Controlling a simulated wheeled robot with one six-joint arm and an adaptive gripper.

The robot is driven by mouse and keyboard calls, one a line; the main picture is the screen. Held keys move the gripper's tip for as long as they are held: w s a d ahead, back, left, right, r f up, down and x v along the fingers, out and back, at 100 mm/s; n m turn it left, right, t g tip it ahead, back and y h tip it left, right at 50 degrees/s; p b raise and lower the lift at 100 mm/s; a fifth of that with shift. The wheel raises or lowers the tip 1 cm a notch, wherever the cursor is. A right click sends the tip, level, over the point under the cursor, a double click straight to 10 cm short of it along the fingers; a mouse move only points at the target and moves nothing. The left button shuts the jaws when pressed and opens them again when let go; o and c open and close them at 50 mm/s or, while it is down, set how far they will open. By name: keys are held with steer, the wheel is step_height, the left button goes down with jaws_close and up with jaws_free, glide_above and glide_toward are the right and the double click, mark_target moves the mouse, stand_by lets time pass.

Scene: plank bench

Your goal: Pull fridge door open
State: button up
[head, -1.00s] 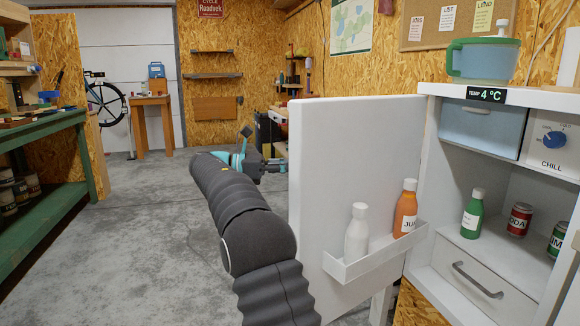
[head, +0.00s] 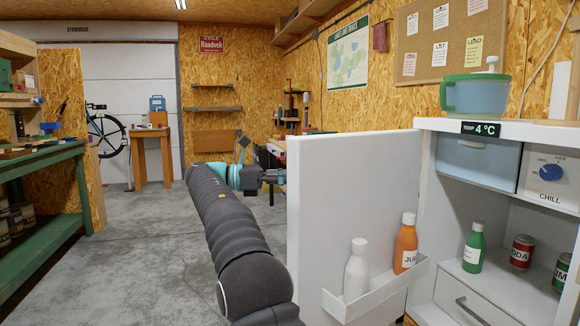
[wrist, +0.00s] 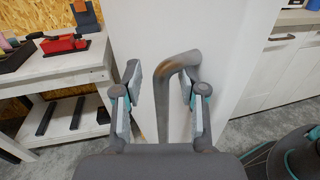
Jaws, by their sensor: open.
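The white fridge door (head: 345,205) stands wide open, swung out to the left of the fridge (head: 428,190), with its inner side facing the head camera. A door shelf (head: 385,291) holds a white bottle (head: 356,270) and an orange juice bottle (head: 405,245). In the wrist view, the grey bar handle (wrist: 163,100) is on the door's outer face. My gripper (wrist: 158,85) is open, with one finger on each side of the handle; I cannot tell whether either touches it. In the head view, the door hides the handle and the fingertips.
Inside the fridge are a green bottle (head: 474,248), cans (head: 521,251), a blue bin (head: 478,158) and a drawer (head: 465,305). A teal pot (head: 475,92) stands on top. A green workbench (head: 45,160) lines the left. Concrete floor (head: 140,250) is clear between.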

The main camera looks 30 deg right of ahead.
mark_target(289, 162)
steer(key=shift+r, duration=1.75)
